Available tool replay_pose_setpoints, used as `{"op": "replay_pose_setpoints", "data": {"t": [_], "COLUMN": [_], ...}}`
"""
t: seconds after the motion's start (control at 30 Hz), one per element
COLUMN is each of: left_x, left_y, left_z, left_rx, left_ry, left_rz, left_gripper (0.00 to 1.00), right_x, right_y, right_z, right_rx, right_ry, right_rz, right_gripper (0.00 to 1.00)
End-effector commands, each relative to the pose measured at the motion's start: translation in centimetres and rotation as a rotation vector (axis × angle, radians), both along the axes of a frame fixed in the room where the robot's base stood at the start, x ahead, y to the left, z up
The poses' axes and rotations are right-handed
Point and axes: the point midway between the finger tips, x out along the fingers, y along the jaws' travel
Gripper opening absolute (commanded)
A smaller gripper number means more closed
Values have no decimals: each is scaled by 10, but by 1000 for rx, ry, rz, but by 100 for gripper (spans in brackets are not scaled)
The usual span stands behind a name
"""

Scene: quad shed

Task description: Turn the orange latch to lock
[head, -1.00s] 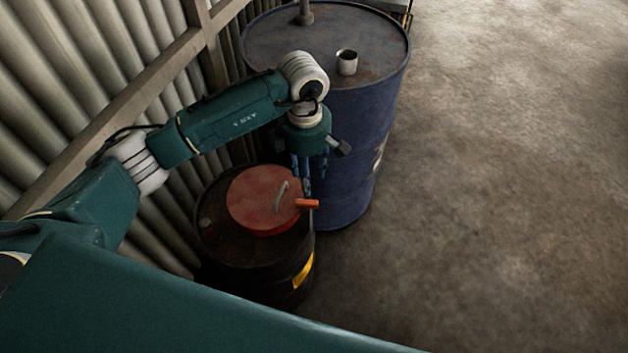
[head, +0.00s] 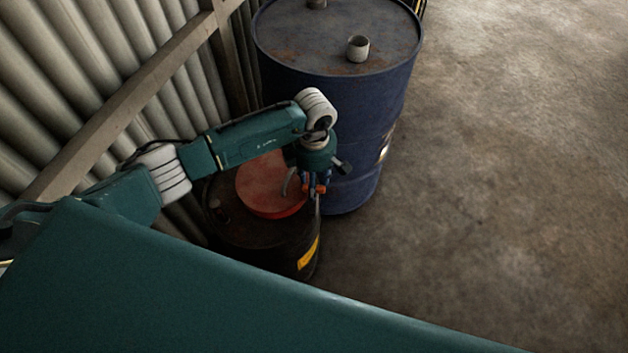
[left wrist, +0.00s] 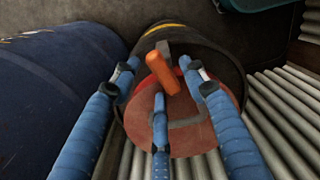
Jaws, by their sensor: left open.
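The orange latch (left wrist: 162,73) is a short, rounded bar at the rim of the red lid (left wrist: 186,136). In the left wrist view it lies between the blue fingers of my left gripper (left wrist: 160,80), which are spread apart with a gap around it. In the head view the latch (head: 318,189) is partly hidden by my left gripper (head: 312,186), which points down over the lid's right edge. The red lid (head: 258,186) with its grey handle sits on the dark drum (head: 250,238). My right gripper is not in view.
A tall blue drum (head: 340,105) stands close behind the latch, with a small cup (head: 357,48) on top. A corrugated metal wall (head: 90,85) runs along the left. The concrete floor (head: 500,190) on the right is clear.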

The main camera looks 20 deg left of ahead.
Motion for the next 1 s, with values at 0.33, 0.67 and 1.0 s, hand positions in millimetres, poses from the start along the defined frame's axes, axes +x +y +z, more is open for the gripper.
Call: {"op": "replay_pose_setpoints", "data": {"t": [0.33,0.67,1.0], "left_x": [0,2,0], "left_y": [0,-1,-2], "left_z": [0,-5,1], "left_rx": [0,2,-1], "left_ry": [1,-4,0], "left_rz": [0,-184,-277], "left_gripper": [0,0,0], "right_x": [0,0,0], "right_y": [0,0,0], "right_z": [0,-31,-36], "right_rx": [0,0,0], "right_ry": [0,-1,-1], "right_rz": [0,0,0], "right_gripper": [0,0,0]}}
